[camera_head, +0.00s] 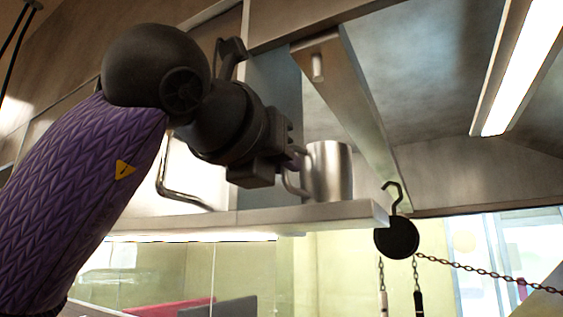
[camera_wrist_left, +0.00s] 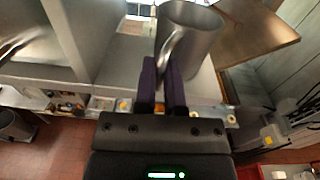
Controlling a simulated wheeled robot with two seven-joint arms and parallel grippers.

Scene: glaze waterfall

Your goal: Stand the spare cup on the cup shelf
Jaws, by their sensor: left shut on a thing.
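The spare cup (camera_head: 328,172) is a metal mug with a side handle, upright at the right part of the cup shelf (camera_head: 335,214) in the head view. Its bottom edge meets the shelf's front edge from this low angle, so I cannot tell whether it rests on the shelf. My left gripper (camera_head: 291,163) is left of the cup, at the handle. In the left wrist view the cup (camera_wrist_left: 190,38) is at the top, and the purple fingers of the left gripper (camera_wrist_left: 164,75) are shut on its handle. My right gripper is in neither view.
A bent metal rail (camera_head: 175,190) is left of the cup. A slanted panel (camera_head: 345,95) with a peg hangs behind and above it. A black round weight with a hook (camera_head: 396,236) and chains hangs by the shelf's right end.

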